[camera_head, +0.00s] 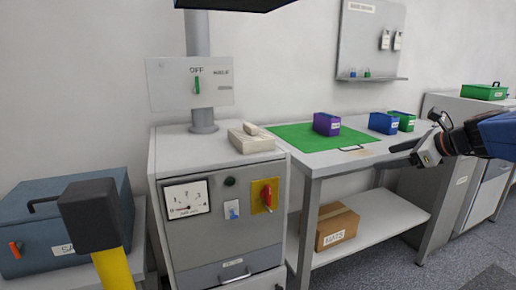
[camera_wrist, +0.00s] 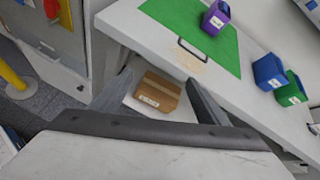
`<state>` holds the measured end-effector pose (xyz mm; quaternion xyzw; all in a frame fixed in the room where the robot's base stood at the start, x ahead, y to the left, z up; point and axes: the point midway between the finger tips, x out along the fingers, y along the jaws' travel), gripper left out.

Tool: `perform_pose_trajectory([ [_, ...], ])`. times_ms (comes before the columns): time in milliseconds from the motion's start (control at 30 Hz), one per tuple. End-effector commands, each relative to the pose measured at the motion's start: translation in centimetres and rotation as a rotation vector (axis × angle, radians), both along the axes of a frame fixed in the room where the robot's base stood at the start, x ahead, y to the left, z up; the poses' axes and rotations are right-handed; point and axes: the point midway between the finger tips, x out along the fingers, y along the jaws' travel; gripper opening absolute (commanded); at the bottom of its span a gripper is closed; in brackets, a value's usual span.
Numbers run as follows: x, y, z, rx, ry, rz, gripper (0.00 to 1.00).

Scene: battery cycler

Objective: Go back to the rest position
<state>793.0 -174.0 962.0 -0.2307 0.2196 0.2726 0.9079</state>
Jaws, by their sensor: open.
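My gripper (camera_head: 408,152) is at the right in the head view, held in front of the right part of the white workbench (camera_head: 345,162). In the wrist view my gripper (camera_wrist: 160,95) shows two dark fingers spread apart with nothing between them. Past the fingers, a cardboard box (camera_wrist: 158,90) lies on the bench's lower shelf. A purple box (camera_head: 326,124) stands on the green mat (camera_head: 295,137). A blue box (camera_head: 382,123) and a green box (camera_head: 405,121) stand right of the mat.
A grey cabinet (camera_head: 225,220) with a gauge and red switch stands left of the bench. A blue-grey case (camera_head: 60,225) and a yellow post (camera_head: 113,268) with black head are at far left. A grey cabinet (camera_head: 465,180) with a green case (camera_head: 484,92) on top stands right.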

Motion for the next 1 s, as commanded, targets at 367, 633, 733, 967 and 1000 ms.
perform_pose_trajectory([
  [367, -11.1, 9.5, -7.2, -0.612, -0.044, 0.542, 0.69],
  [633, -21.7, 12.3, -13.9, -1.157, -0.141, 1.123, 0.69],
  [733, -25.0, 12.1, -16.2, -1.336, -0.183, 1.338, 0.69],
  [967, -29.4, 10.9, -19.4, -1.607, -0.253, 1.690, 0.69],
  [1000, -29.8, 10.7, -19.6, -1.630, -0.259, 1.722, 0.69],
])
